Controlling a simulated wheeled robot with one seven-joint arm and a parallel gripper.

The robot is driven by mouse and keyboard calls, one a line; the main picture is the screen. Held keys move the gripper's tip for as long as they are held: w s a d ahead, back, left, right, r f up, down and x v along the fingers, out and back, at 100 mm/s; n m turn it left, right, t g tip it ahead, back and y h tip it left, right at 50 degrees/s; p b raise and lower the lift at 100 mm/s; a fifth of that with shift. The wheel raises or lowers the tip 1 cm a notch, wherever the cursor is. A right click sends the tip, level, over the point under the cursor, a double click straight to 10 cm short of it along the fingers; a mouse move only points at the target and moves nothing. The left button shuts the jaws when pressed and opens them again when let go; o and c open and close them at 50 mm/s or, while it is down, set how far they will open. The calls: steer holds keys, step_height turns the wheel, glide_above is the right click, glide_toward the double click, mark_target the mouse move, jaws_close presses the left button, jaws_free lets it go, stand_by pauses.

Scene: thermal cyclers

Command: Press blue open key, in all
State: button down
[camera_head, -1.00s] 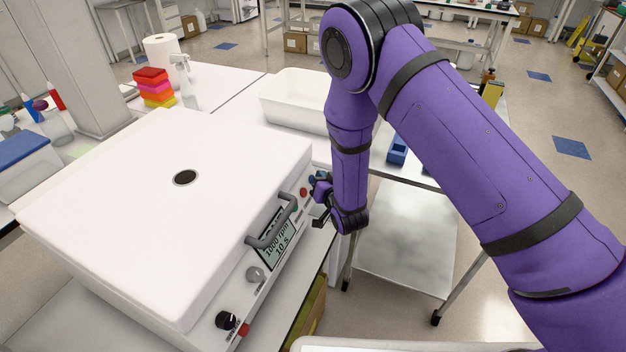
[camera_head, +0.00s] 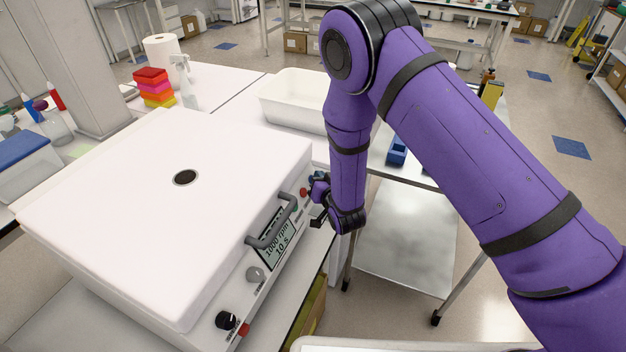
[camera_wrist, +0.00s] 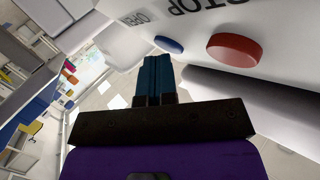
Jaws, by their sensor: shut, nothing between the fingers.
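The white machine (camera_head: 130,190) has a closed lid with a round dark port on top. Its front panel faces right. In the wrist view the blue open key (camera_wrist: 168,44) sits beside the "OPEN" label, with the larger red stop button (camera_wrist: 235,48) to its right. My gripper (camera_wrist: 155,60) is shut and empty, its tips just below the blue key in the picture; I cannot tell whether they touch it. In the head view my gripper (camera_head: 320,190) is at the panel's far end, beside a red button (camera_head: 304,191), and hides the blue key there.
A grey lid handle (camera_head: 272,225) juts out near the display (camera_head: 278,250), which reads 1000 rpm, 10 s. A black knob (camera_head: 226,320) is at the panel's near end. A white tub (camera_head: 290,100) stands behind the machine. Open floor lies to the right.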

steer(key=shift+d+r, duration=0.1)
steer(key=shift+d, duration=0.05)
steer(key=shift+s+d+r, duration=0.25)
steer(key=shift+d, duration=0.25)
steer(key=shift+s+d+r, duration=0.25)
steer(key=shift+d+r, duration=0.1)
steer(key=shift+d, duration=0.35)
steer(key=shift+s+d+r, duration=0.3)
steer(key=shift+d+r, duration=0.05)
steer(key=shift+d, duration=0.4)
steer(key=shift+s+d+r, duration=0.25)
steer(key=shift+d+r, duration=0.1)
steer(key=shift+d, duration=0.35)
